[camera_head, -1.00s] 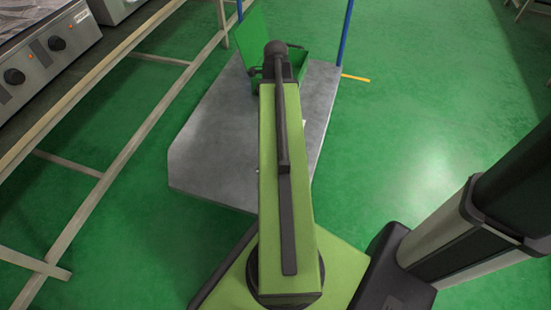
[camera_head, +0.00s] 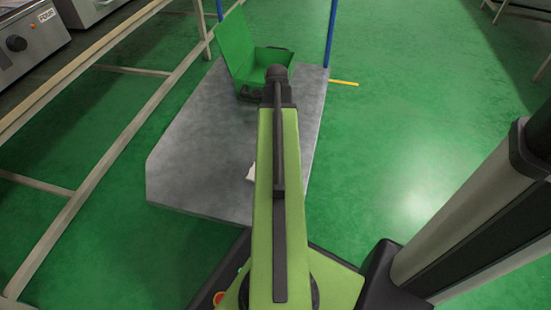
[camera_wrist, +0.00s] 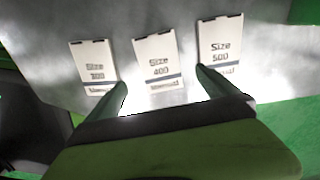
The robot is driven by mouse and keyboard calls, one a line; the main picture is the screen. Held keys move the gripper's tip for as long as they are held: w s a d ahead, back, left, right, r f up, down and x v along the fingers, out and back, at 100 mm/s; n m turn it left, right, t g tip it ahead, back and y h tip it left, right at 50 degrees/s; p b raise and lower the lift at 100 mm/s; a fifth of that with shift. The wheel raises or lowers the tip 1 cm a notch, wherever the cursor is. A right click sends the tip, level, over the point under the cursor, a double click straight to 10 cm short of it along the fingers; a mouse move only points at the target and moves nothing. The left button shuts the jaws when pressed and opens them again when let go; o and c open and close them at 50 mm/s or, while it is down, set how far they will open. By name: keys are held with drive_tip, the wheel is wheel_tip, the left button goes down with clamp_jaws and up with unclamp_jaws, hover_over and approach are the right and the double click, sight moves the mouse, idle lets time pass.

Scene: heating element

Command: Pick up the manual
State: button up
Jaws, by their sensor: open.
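Three white manuals lie side by side on a grey surface in the wrist view. The left one (camera_wrist: 94,66) has print that looks like "Size 300", the middle one (camera_wrist: 158,57) reads "Size 400", and the right one (camera_wrist: 220,42) reads "Size 500". My gripper (camera_wrist: 161,83) is open and empty. Its left fingertip is near the lower right of the left manual, and its right fingertip overlaps the lower left of the right manual in the picture. Contact cannot be told. In the head view a white piece, likely a manual (camera_head: 251,173), shows beside my arm, which hides the others.
The grey platform (camera_head: 190,150) carries an open green case (camera_head: 270,60) at its far end. Blue posts (camera_head: 331,30) stand at its far corners. A workbench frame (camera_head: 100,180) with appliances (camera_head: 30,40) runs along the left.

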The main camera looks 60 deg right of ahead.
drive_tip(key=f+b, duration=0.3)
drive_tip(key=f, duration=0.1)
drive_tip(key=f+b, duration=0.3)
drive_tip(key=shift+s+f, duration=0.2)
drive_tip(key=shift+f, duration=0.15)
drive_tip(key=shift+r, duration=0.2)
drive_tip(key=c, duration=1.5)
drive_tip(key=r+p, duration=0.3)
drive_tip(key=p, duration=0.1)
drive_tip(key=s+r+p, duration=0.1)
drive_tip(key=r, duration=0.1)
drive_tip(key=shift+d+r+p, duration=0.3)
drive_tip(key=shift+d+p, duration=0.05)
drive_tip(key=shift+p, duration=0.05)
drive_tip(key=shift+s+d+r+p, duration=0.9)
drive_tip(key=shift+s, duration=0.6)
drive_tip(key=shift+s+d+r+p, duration=0.85)
drive_tip(key=shift+s+r+p, duration=0.05)
drive_tip(key=shift+s, duration=0.65)
drive_tip(key=shift+s+d+r+p, duration=0.9)
drive_tip(key=shift+s, duration=0.6)
